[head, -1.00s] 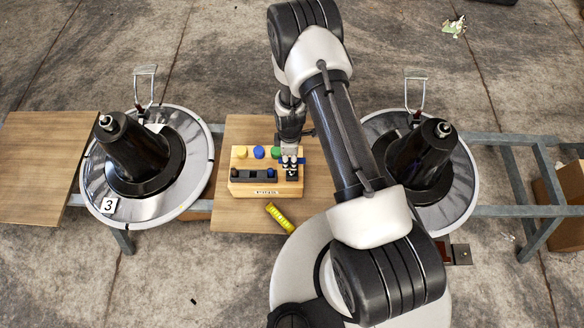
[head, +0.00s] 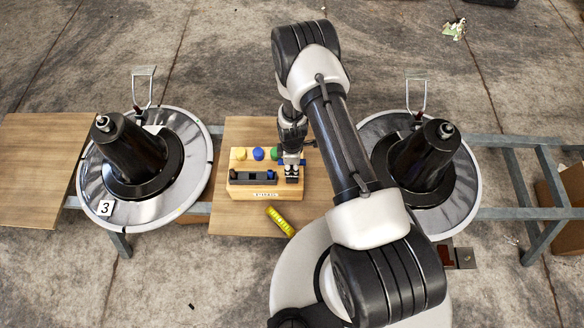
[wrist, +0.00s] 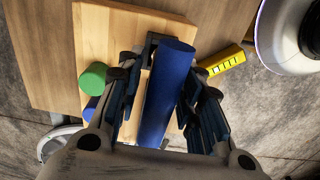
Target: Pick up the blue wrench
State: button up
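The blue wrench shows as a thick blue handle (wrist: 168,92) in the wrist view, standing out from the wooden block toward the camera. My gripper (wrist: 163,85) has one finger on each side of it. A strip of wood shows between the left finger and the handle, and the right finger is very close to it. Whether it touches is unclear. In the head view my gripper (head: 291,174) is over the right end of the wooden block (head: 265,192) and mostly hides the wrench.
The block has yellow (head: 239,154), blue (head: 259,154) and green (head: 275,154) knobs and a black part (head: 250,178). A yellow marked object (head: 281,221) lies in front on the wooden board (head: 235,218). Round metal trays with black cones (head: 130,155) flank it.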

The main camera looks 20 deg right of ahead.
grip_shut()
dwell(0.6)
